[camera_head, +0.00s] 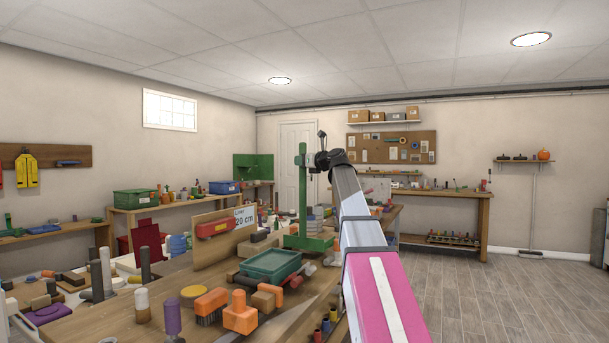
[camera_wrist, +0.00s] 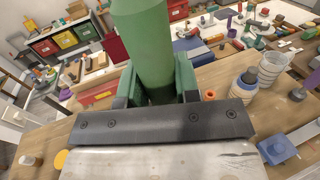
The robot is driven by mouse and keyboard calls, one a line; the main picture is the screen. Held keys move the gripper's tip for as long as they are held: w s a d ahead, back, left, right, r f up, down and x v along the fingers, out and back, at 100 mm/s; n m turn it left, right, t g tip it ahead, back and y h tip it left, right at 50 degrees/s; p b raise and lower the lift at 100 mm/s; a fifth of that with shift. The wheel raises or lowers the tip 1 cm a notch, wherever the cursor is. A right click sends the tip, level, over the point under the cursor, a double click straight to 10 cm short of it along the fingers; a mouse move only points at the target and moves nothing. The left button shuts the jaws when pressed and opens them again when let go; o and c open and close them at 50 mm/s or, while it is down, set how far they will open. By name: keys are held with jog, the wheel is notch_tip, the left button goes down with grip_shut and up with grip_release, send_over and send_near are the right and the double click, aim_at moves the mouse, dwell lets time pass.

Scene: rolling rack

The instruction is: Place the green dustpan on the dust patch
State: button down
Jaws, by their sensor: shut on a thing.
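My gripper (camera_head: 311,161) reaches out over the cluttered workbench and is shut on a green thing, which I take to be the green dustpan (camera_head: 302,200). It has an upright green post with a wide, low green part (camera_head: 310,242) at its foot. I cannot tell whether that foot touches the bench. In the wrist view, a thick green cylinder (camera_wrist: 143,40) rises between the jaws of my gripper (camera_wrist: 155,97), with green pieces at both sides. I cannot make out the dust patch in either view.
A teal tray (camera_head: 271,278), an orange brush (camera_head: 211,302) and an orange block (camera_head: 240,315) stand on the near bench. A wooden board (camera_head: 212,250) stands upright left of the post. Clear cups (camera_wrist: 272,68) and a blue block (camera_wrist: 278,147) are right of my gripper. Open floor (camera_head: 490,300) lies right.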

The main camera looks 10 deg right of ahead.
aim_at(304, 169)
jog(key=shift+w+d+f, duration=0.15)
jog(key=shift+f, duration=0.55)
jog(key=shift+w+d+f, duration=0.15)
jog(key=shift+f, duration=0.6)
jog(key=shift+w+d+f, duration=0.15)
jog(key=shift+f, duration=0.7)
jog(key=c, duration=0.8)
grip_release()
jog(key=shift+c, duration=0.2)
jog(key=shift+f, duration=0.1)
jog(key=v, duration=1)
jog(key=shift+o, duration=0.4)
jog(key=shift+s+d+r, duration=0.15)
jog(key=shift+s+r, duration=0.05)
jog(key=shift+s, duration=0.15)
jog(key=shift+r+x, duration=0.15)
jog(key=shift+x, duration=1.65)
jog(key=shift+r+x, duration=0.15)
jog(key=shift+x, duration=1.65)
jog(key=shift+r+x, duration=0.15)
jog(key=shift+x, duration=1.65)
